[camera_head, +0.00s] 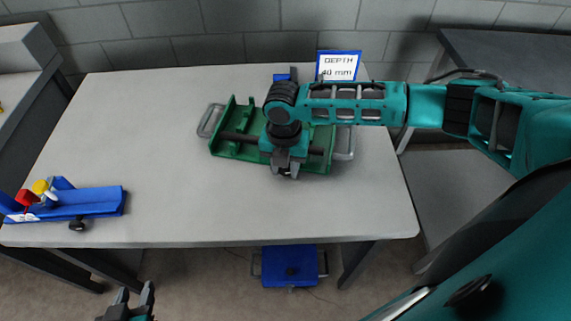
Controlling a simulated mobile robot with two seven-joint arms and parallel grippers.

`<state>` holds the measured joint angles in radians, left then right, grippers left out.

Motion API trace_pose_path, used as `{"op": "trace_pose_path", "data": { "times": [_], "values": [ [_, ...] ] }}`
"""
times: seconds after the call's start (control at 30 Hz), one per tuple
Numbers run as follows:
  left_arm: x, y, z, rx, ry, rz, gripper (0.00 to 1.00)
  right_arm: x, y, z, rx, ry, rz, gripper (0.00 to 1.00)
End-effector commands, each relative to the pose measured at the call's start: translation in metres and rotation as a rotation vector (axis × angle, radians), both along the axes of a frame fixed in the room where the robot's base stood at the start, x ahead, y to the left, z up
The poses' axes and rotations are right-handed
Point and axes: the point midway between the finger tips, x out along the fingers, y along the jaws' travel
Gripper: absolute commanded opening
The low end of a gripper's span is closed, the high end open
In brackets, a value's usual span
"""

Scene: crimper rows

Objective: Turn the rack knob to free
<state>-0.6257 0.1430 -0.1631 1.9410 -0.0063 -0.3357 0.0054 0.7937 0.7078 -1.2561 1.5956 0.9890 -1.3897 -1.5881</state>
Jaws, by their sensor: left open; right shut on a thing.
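A green rack (243,115) with a dark bar across it and grey handles at its ends sits on the table. My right gripper (287,171) points down at the rack's front edge, in front of the bar. It is shut on a small dark part that it mostly hides; I cannot tell whether this is the rack knob or which way it is turned. A black knob (77,225) shows on the front of a blue holder (95,203) at the table's left. My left gripper (132,297) is open and empty, low at the bottom left, in front of the table.
Red (27,197) and yellow (40,187) handles stick up from the blue holder. A "DEPTH 40 mm" sign (338,65) stands at the back. A blue box (289,266) is on the floor. The light table (200,205) is clear between holder and rack.

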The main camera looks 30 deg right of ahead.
Motion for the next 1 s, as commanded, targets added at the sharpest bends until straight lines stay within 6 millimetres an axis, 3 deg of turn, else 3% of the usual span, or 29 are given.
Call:
{"op": "trace_pose_path", "data": {
  "times": [0.47,1.0],
  "values": [
    [0.0,0.0,0.004,0.001,0.0,0.001,0.42,0.005,0.006,-0.001,-0.236,0.199,-0.001,0.03],
    [0.0,0.0,-0.015,0.001,0.001,0.001,0.42,0.009,0.011,-0.005,-0.558,0.469,-0.002,0.03]
  ]
}}
